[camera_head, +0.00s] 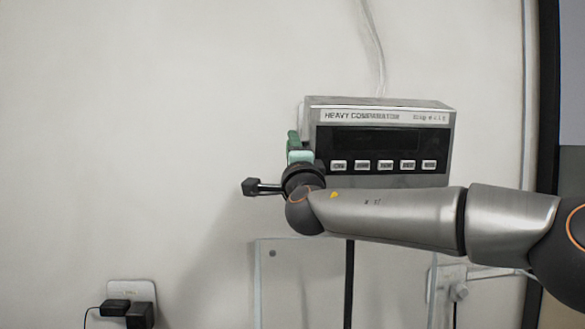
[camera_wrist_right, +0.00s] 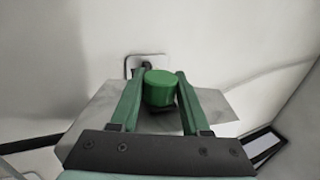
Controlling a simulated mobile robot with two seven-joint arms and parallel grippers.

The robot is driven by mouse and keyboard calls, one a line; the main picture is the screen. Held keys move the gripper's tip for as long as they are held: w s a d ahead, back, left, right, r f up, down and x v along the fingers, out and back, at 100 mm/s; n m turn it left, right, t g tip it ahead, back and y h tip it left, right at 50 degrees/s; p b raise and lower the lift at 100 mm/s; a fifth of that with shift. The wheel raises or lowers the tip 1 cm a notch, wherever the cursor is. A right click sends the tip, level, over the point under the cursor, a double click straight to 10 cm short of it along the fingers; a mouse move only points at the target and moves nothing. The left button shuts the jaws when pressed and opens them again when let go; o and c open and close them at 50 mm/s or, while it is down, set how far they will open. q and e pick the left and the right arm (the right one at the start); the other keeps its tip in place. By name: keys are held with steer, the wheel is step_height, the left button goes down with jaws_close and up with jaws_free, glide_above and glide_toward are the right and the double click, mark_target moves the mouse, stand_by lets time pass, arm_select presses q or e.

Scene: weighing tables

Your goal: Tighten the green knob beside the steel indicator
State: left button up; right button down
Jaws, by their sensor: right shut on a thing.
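The steel indicator (camera_head: 385,112) hangs on the wall in the head view, with a dark display and a row of buttons on its front. The green knob (camera_wrist_right: 160,88) shows in the right wrist view between the two green fingers of my right gripper (camera_wrist_right: 158,80), which is shut on it. In the head view my right gripper (camera_head: 294,140) is at the left side of the indicator, and the knob is hidden there behind the gripper and wrist. My left gripper is not in view.
A wall socket with black plugs (camera_head: 127,310) is at the lower left. Another socket (camera_head: 452,280) with a cable is at the lower right. A cable (camera_head: 373,45) runs up the wall above the indicator. The wall to the left is clear.

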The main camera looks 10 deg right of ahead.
steer(key=shift+f, duration=0.25)
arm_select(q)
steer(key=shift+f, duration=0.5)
arm_select(e)
steer(key=shift+r+t, duration=0.15)
steer(key=shift+t, duration=0.15)
steer(key=shift+c, duration=1.9)
jaws_free()
